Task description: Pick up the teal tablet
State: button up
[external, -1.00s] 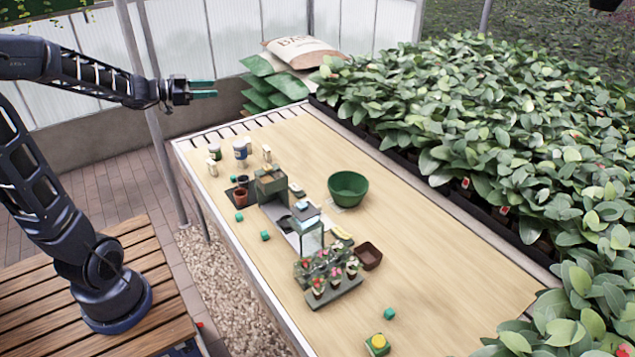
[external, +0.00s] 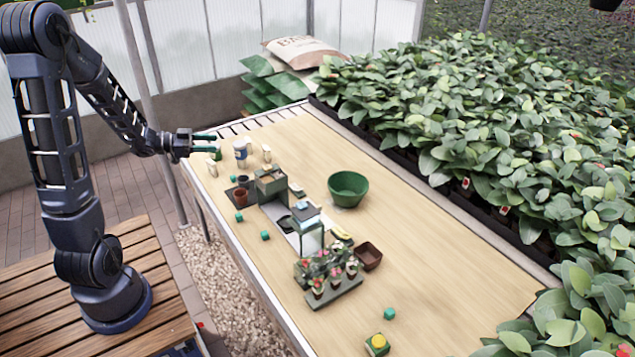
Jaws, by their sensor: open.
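Several small teal blocks lie on the wooden table (external: 440,240). One teal block (external: 239,217) and another teal block (external: 265,236) are near the left edge. A further teal block (external: 389,313) lies toward the front, and a smaller teal piece (external: 233,178) lies farther back. At this size I cannot tell which of them, if any, is the tablet. My gripper (external: 205,142) is open and empty, with teal fingers pointing right. It is at the far left end of the table, near the small jars and apart from the teal blocks.
A green bowl (external: 348,185), a brown square bowl (external: 369,256) and a tray of potted flowers (external: 335,293) stand mid-table. A green block with a yellow top (external: 377,344) is in front. The table's right side is clear.

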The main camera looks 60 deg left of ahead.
send_near(242, 216)
jog(key=w, duration=0.1)
jog(key=w+f, duration=0.1)
jog(key=w, duration=0.1)
jog(key=shift+d, duration=0.25)
jog(key=shift+w+d+f, duration=0.15)
jog(key=shift+w+f, duration=0.1)
jog(key=shift+w, duration=0.2)
jog(key=shift+x, duration=3.35)
jog(key=shift+c, duration=0.4)
jog(key=c, duration=1)
